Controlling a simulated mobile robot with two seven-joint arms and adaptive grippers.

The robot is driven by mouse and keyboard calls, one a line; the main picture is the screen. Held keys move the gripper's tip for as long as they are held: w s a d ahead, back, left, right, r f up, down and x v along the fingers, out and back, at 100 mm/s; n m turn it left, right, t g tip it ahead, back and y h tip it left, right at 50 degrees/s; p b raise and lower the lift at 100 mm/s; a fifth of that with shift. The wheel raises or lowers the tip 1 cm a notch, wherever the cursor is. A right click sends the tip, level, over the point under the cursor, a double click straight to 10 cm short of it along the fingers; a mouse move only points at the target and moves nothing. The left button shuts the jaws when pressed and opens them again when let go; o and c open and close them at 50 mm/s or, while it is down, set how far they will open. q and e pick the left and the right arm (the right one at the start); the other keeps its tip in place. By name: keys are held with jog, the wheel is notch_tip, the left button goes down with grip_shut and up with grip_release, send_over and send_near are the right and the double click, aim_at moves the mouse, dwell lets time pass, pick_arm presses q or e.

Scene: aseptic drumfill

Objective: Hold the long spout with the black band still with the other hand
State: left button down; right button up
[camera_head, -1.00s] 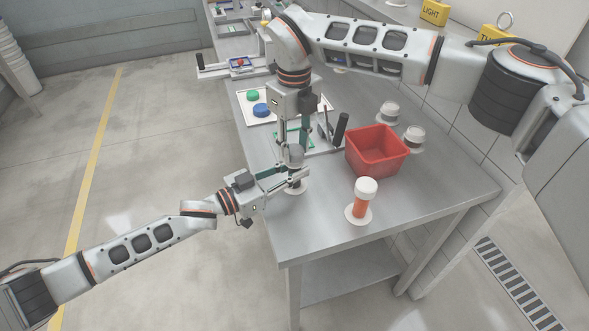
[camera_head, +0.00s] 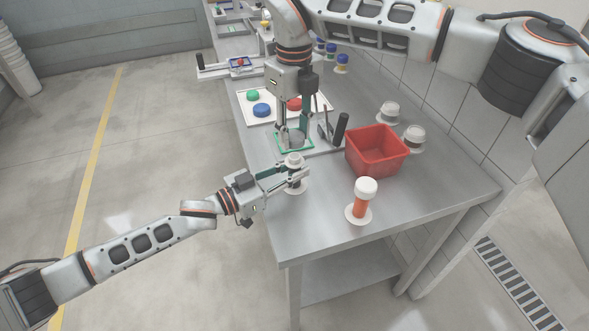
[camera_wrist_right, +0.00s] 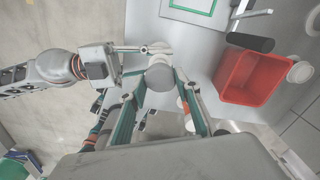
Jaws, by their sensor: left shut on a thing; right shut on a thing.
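My right gripper (camera_head: 293,136) points down, above and behind the spout, shut on a grey rounded cap (camera_head: 297,140). In the right wrist view the cap (camera_wrist_right: 160,76) sits between the green-sided fingers, apart from the spout's pale top (camera_wrist_right: 158,47), which my left gripper (camera_wrist_right: 145,49) holds.
An orange spout with a white cap (camera_head: 365,202) stands front right. A red bin (camera_head: 377,150) is behind it, with two white-capped spouts (camera_head: 388,112) (camera_head: 413,138) beyond. A black-handled clamp (camera_head: 340,128) and a white tray with coloured discs (camera_head: 262,109) lie behind.

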pick_arm(q)
jog(key=shift+s+a+f, duration=0.1)
jog(key=shift+f, duration=0.45)
pick_arm(e)
jog(key=s+a+r, duration=0.2)
jog(key=s+r, duration=0.2)
jog(key=s, duration=0.3)
jog(key=shift+s+a, duration=0.15)
jog(key=shift+s, duration=0.2)
dwell(0.3)
pick_arm(q)
jog(key=shift+r, duration=0.1)
jog(key=c, duration=1.8)
grip_release()
jog(key=shift+o, duration=0.2)
jog(key=shift+r, duration=0.15)
pick_arm(e)
jog(key=s+a, duration=0.2)
jog(key=s, duration=0.5)
jog(key=shift+s, duration=0.25)
pick_arm(q)
jog(key=shift+o, duration=0.4)
jog(key=shift+r, duration=0.1)
pick_arm(e)
jog(key=shift+a, duration=0.1)
pick_arm(q)
jog(key=o, duration=0.3)
jog(key=shift+r, duration=0.1)
jog(key=shift+r, duration=0.15)
